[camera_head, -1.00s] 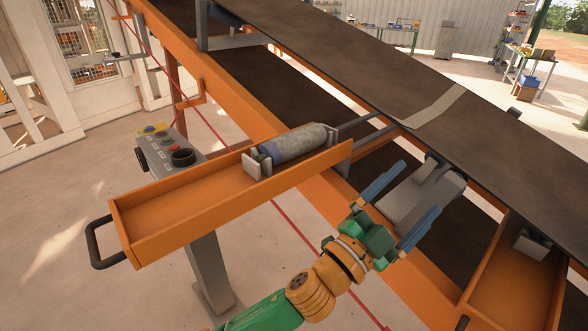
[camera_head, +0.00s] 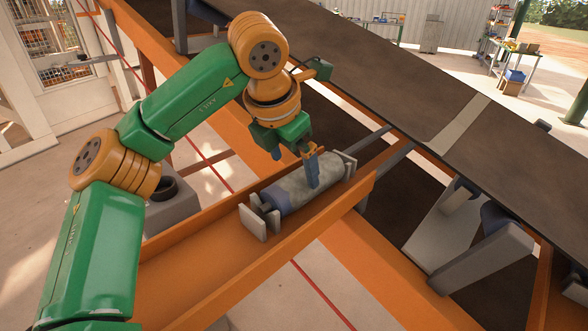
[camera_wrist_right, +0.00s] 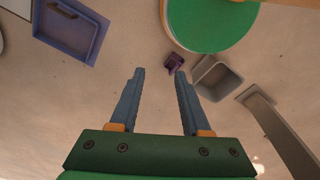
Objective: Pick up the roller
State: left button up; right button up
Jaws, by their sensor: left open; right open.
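The roller (camera_head: 287,194) is a grey cylinder with a blue end, lying between pale end brackets (camera_head: 254,219) in a long orange tray (camera_head: 205,252). In the head view my left gripper (camera_head: 296,163) points down at the roller from above. One blue finger shows in front of the roller's middle and the other is partly hidden behind the green gripper body. Its jaws are open; I cannot tell whether they touch the roller. My right gripper (camera_wrist_right: 159,100) is open and empty in the right wrist view, away from the roller.
A dark conveyor belt (camera_head: 400,95) on an orange frame runs behind the tray. My left arm covers much of the control box (camera_head: 173,208). The right wrist view shows a blue tray (camera_wrist_right: 70,35), a green round top (camera_wrist_right: 210,22) and a grey bin (camera_wrist_right: 214,78) over the floor.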

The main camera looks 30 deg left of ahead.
aim_at(302, 180)
pick_arm(q)
jog(key=d, duration=0.1)
jog(key=d+f+p, duration=0.1)
jog(key=d, duration=0.1)
jog(key=shift+s+f+p, duration=0.1)
jog(key=shift+f+p, duration=0.2)
jog(key=shift+p, duration=0.1)
jog(key=shift+a+f, duration=0.25)
jog(key=shift+f, duration=0.25)
jog(key=shift+a+f, duration=0.2)
jog(key=shift+f, duration=0.25)
jog(key=shift+w+a+f, duration=0.35)
jog(key=shift+w+a, duration=0.25)
jog(key=shift+w, duration=0.15)
jog(key=shift+c, duration=0.4)
jog(key=shift+w, duration=0.2)
jog(key=c, duration=0.4)
jog(key=shift+s+d+r, duration=0.15)
jog(key=shift+s+d, duration=0.05)
jog(key=shift+d, duration=0.3)
jog(key=c, duration=1)
jog(key=shift+s+a, duration=0.1)
jog(key=shift+a, duration=0.1)
grip_shut()
jog(key=shift+a, duration=0.15)
pick_arm(e)
jog(key=shift+s+d+r, duration=0.35)
jog(key=shift+r, duration=0.2)
jog(key=shift+s+d+r, duration=0.35)
jog(key=shift+r, duration=0.2)
